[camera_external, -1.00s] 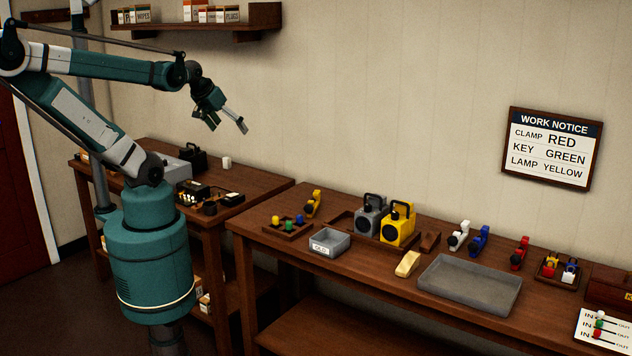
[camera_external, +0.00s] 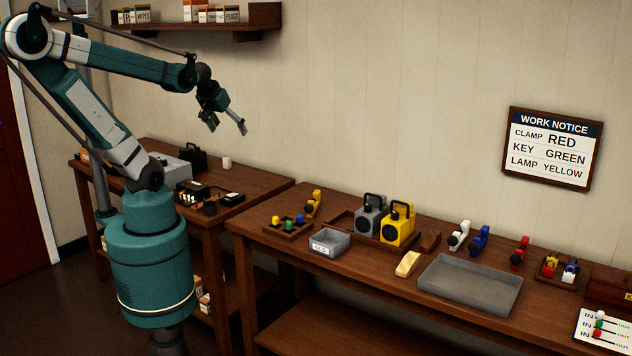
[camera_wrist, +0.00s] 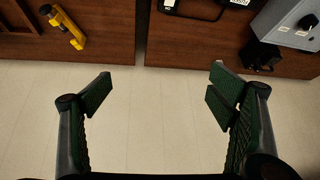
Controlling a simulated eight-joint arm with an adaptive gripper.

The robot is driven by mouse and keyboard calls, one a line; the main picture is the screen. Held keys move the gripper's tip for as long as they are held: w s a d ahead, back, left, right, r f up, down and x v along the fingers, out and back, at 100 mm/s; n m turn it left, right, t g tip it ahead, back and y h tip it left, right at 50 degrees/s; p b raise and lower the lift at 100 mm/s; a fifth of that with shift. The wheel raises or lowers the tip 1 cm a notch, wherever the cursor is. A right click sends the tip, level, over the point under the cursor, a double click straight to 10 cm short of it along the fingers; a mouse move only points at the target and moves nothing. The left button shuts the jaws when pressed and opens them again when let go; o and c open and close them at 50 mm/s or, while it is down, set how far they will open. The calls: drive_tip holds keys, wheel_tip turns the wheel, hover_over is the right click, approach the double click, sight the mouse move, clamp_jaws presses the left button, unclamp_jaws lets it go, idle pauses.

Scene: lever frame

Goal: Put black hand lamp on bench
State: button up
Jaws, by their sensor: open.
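The black hand lamp (camera_external: 193,157) appears to be the dark, boxy thing with a top handle at the back of the left bench (camera_external: 252,187). My gripper (camera_external: 227,126) is open and empty, in the air near the wall, well above the benches. Its spread fingers also show in the wrist view (camera_wrist: 160,88), with bare wall between them.
The right bench holds a grey lamp (camera_external: 370,221), a yellow lamp (camera_external: 398,226), a grey tray (camera_external: 470,287) and several clamps. A gap separates the benches. A shelf (camera_external: 200,27) hangs above.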

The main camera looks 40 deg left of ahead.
drive_tip(key=w+a+f+n+g+y+b, duration=0.1)
drive_tip(key=w+a+f+n+y+b, duration=0.15)
drive_tip(key=w+a, duration=0.35)
drive_tip(key=w+a+f+n+y+b, duration=0.2)
drive_tip(key=w+a+f, duration=0.2)
drive_tip(key=a, duration=0.4)
drive_tip(key=n+g+y+b, duration=0.3)
drive_tip(key=n+y+b, duration=0.3)
drive_tip(key=n+y, duration=0.1)
approach(197, 155)
drive_tip(key=d+r, duration=0.4)
drive_tip(key=r, duration=0.1)
drive_tip(key=shift+w+a+f+n+g+y+b, duration=0.45)
drive_tip(key=shift+a+f+n+b, duration=0.3)
drive_tip(key=shift+a+f, duration=0.55)
drive_tip(key=shift+w+a+f+n+g+y+b, duration=0.2)
drive_tip(key=shift+a+f+n+g+y+b, duration=0.3)
drive_tip(key=shift+a+f+n, duration=0.6)
drive_tip(key=shift+w+a+f+n+g+y+b, duration=0.35)
drive_tip(key=shift+a+f+n+y+b, duration=0.3)
drive_tip(key=shift+a+f, duration=0.85)
drive_tip(key=shift+f, duration=0.1)
drive_tip(key=shift+a+f, duration=0.15)
drive_tip(key=shift+a, duration=1.1)
drive_tip(key=shift+a, duration=0.1)
